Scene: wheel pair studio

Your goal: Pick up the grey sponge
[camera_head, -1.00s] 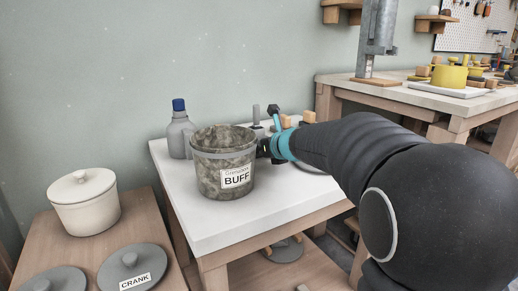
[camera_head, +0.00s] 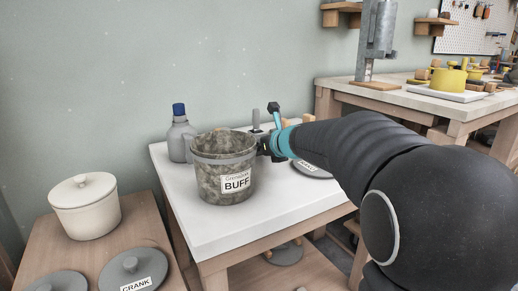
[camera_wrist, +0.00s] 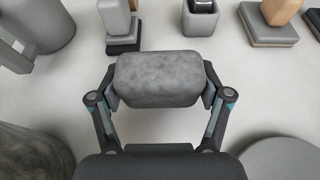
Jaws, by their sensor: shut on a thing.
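The grey sponge (camera_wrist: 158,78) is a rounded mottled block in the middle of the wrist view. My gripper (camera_wrist: 158,86) is shut on it, with one finger against each end. In the head view my gripper (camera_head: 266,148) is at the right side of the bucket, over the white table. The sponge is hidden there behind the bucket and my gripper. In the wrist view the white surface shows around the sponge; I cannot tell how far above it the sponge is.
A mottled bucket labelled BUFF (camera_head: 222,180) stands close left of my gripper. A grey bottle with a blue cap (camera_head: 180,138) stands behind it. A labelled grey disc (camera_head: 312,168) lies to the right. Blocks on bases (camera_wrist: 270,22) stand beyond the sponge.

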